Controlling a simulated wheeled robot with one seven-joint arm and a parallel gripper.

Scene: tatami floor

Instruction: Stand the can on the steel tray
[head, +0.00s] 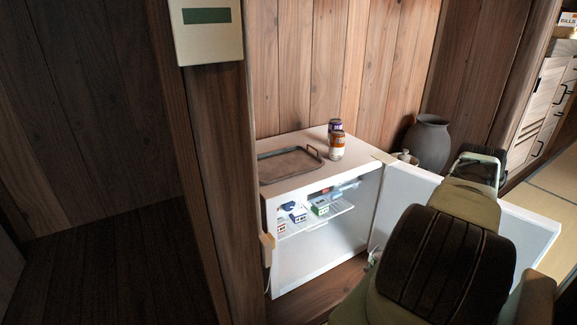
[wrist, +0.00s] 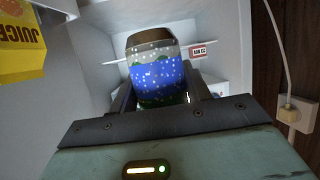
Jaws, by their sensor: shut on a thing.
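In the wrist view, a can (wrist: 157,70) with a blue, green and white speckled wrap is between the fingers of my gripper (wrist: 158,97), which is shut on it. The can's lower part is hidden by the gripper. In the head view my gripper and the held can cannot be made out; my arm covers the lower right. The steel tray (head: 288,165), shallow with a raised handle, lies on top of a small white fridge (head: 320,249). Its surface looks empty.
The fridge door (head: 520,226) stands open to the right. A purple can (head: 334,125) and an orange can (head: 337,147) stand beside the tray. Small cartons (head: 298,213) sit on the inner shelf. A yellow juice carton (wrist: 20,45) is close at left in the wrist view. A wooden post (head: 216,180) stands left.

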